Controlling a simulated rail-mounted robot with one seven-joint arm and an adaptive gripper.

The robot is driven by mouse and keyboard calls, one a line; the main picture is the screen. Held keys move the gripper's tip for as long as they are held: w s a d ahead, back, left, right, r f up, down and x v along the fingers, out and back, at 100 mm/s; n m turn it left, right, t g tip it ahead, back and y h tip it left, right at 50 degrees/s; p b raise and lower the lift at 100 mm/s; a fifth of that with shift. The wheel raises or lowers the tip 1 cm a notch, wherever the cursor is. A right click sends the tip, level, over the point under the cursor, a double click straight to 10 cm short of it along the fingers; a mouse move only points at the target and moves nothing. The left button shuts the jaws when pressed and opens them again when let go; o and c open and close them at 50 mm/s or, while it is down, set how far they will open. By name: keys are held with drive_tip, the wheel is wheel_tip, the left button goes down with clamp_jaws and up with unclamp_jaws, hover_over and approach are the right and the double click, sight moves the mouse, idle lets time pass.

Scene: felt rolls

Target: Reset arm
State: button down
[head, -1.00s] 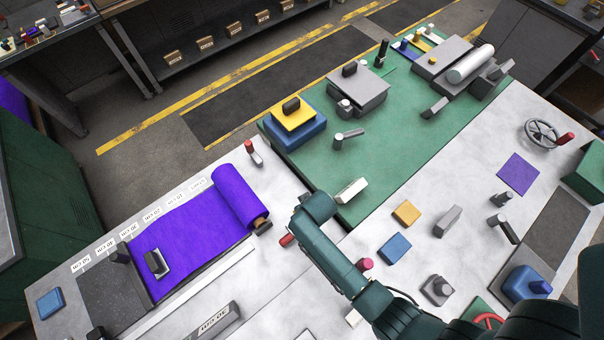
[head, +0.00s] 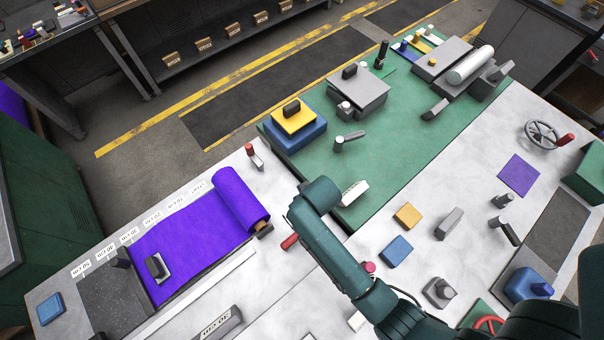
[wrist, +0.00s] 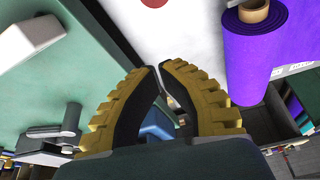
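My arm (head: 340,250) reaches in from the bottom right in the head view, and its bent end (head: 318,197) hangs over the front edge of the green mat. My gripper's fingers are not clearly visible there. In the wrist view my gripper (wrist: 156,67) has yellow ribbed fingers with dark pads. Its fingertips come together with at most a narrow gap and nothing held between them. A purple felt roll (head: 238,198) lies left of the arm end, with its sheet (head: 185,245) spread leftward. The roll also shows at upper right in the wrist view (wrist: 252,55).
The green mat (head: 400,150) bears a yellow-and-blue block stack (head: 298,122), grey fixtures and a white-grey block (head: 354,193). Yellow (head: 407,214) and blue (head: 397,249) blocks lie right of the arm. A handwheel (head: 542,134) stands at far right.

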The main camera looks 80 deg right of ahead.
drive_tip(key=shift+v, duration=0.85)
